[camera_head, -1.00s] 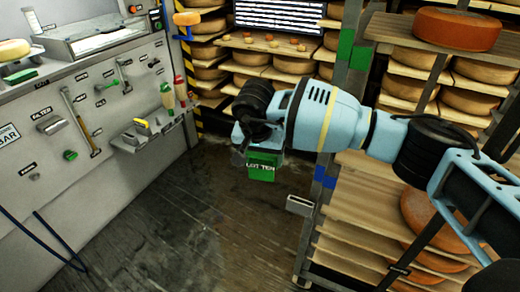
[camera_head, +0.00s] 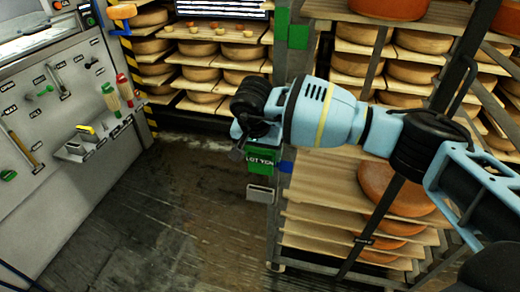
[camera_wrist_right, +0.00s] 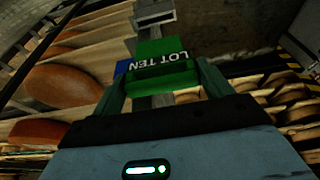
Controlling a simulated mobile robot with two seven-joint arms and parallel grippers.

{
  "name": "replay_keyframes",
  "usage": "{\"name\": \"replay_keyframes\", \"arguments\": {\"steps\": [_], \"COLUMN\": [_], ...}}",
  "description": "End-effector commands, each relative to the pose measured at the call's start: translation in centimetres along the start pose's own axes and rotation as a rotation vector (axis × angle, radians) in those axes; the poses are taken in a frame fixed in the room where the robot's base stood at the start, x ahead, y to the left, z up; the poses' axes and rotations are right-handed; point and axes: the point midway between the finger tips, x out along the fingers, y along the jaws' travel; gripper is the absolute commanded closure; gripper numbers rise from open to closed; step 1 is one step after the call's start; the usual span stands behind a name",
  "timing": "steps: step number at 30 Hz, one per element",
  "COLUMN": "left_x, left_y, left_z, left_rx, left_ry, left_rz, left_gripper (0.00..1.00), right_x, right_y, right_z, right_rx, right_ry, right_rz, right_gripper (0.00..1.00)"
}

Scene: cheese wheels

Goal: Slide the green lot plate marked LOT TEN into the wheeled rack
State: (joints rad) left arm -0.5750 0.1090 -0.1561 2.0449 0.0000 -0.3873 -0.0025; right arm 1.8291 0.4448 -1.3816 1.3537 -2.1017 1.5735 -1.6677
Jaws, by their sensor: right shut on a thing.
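The green plate marked LOT TEN (camera_head: 262,159) hangs below my right gripper (camera_head: 250,143) in the head view. In the wrist view the plate (camera_wrist_right: 165,70) sits between the two fingers of my right gripper (camera_wrist_right: 161,84), which is shut on it. The wheeled rack (camera_head: 357,188) stands to the right, with wooden boards and orange cheese wheels. A grey metal holder (camera_head: 261,194) on the rack's near post shows just below the plate; the wrist view shows the holder (camera_wrist_right: 154,14) beyond the plate. I cannot tell whether they touch. My left gripper is not in view.
A blue plate (camera_head: 286,167) is on the rack post, partly behind my arm. Cheese shelves (camera_head: 205,75) stand at the back. A grey tool panel (camera_head: 65,105) with a small ledge stands at left. The dark floor (camera_head: 170,215) between is clear.

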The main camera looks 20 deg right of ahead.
Motion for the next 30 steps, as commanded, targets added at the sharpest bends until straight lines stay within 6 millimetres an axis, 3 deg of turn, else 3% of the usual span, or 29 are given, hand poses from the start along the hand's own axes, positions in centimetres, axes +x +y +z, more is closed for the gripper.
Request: {"name": "replay_keyframes", "arguments": {"steps": [2, 21, 30], "left_x": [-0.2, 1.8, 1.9], "left_y": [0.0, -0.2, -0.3], "left_z": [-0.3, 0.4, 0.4], "left_rx": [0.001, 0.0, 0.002], "left_ry": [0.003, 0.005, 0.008], "left_rz": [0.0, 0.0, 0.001], "left_gripper": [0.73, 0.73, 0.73], "right_x": [-0.2, 4.7, 5.5], "right_y": [0.0, 0.0, 0.0], "right_z": [0.0, 1.6, 1.8], "right_rx": [0.0, -0.001, 0.0], "right_ry": [0.001, -0.002, 0.0], "right_rz": [-0.002, 0.001, 0.0], "right_gripper": [0.5, 0.5, 0.5]}}
